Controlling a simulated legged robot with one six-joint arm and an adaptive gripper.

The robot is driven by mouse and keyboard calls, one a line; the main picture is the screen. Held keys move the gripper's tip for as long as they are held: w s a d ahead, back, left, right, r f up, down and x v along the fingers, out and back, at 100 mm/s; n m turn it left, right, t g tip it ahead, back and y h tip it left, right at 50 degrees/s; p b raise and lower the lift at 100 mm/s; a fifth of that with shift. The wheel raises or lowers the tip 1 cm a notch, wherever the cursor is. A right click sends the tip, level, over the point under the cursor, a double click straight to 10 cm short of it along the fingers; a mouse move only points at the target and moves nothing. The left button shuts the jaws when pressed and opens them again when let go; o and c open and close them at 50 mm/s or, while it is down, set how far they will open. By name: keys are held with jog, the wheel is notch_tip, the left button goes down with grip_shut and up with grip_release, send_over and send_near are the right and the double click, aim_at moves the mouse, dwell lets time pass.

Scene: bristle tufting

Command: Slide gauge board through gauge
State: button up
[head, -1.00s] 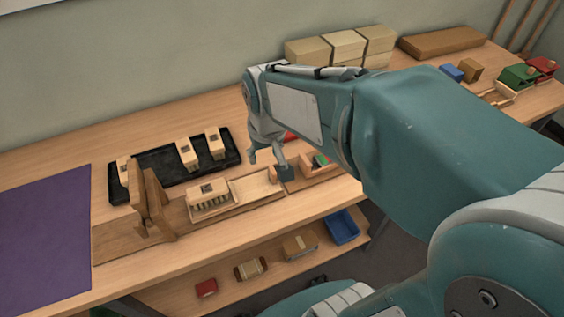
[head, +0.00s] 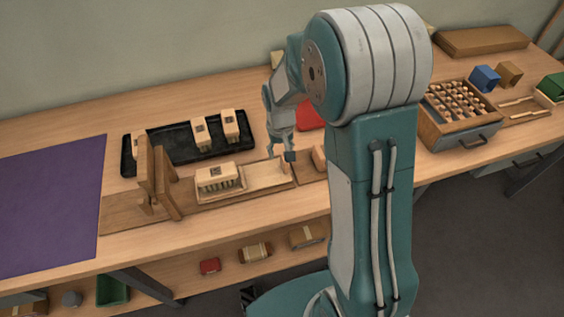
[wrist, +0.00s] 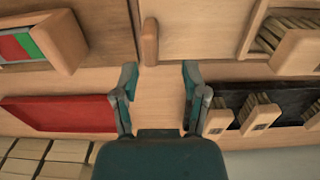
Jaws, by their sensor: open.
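The gauge board (head: 262,177) is a pale flat board on the wooden base. A small upright peg (wrist: 150,42) stands at its right end. A bristled brush block (head: 213,176) sits on the board's left part. The gauge (head: 158,178), an upright wooden frame, stands just left of the board. My gripper (head: 281,155) is open over the board's right end, by the peg. In the wrist view, my open fingertips (wrist: 159,76) are spread on either side of the peg's line, with the peg ahead and nearer the left finger. Contact with it does not show.
A black tray (head: 176,160) with several brush blocks lies behind the base. A red sheet or tray (wrist: 62,113) lies near my gripper. A purple mat (head: 50,200) covers the bench's left. A drawer box (head: 462,135) stands to the right.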

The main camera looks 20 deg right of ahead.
aim_at(284, 163)
jog(key=f, duration=0.1)
jog(key=d+f, duration=0.1)
jog(key=f, duration=0.3)
jog(key=shift+d+f, duration=0.2)
jog(key=shift+d, duration=0.15)
jog(key=shift+f, duration=0.3)
jog(key=shift+a, duration=0.55)
grip_shut()
jog(key=shift+d, duration=0.3)
jog(key=shift+a, duration=0.1)
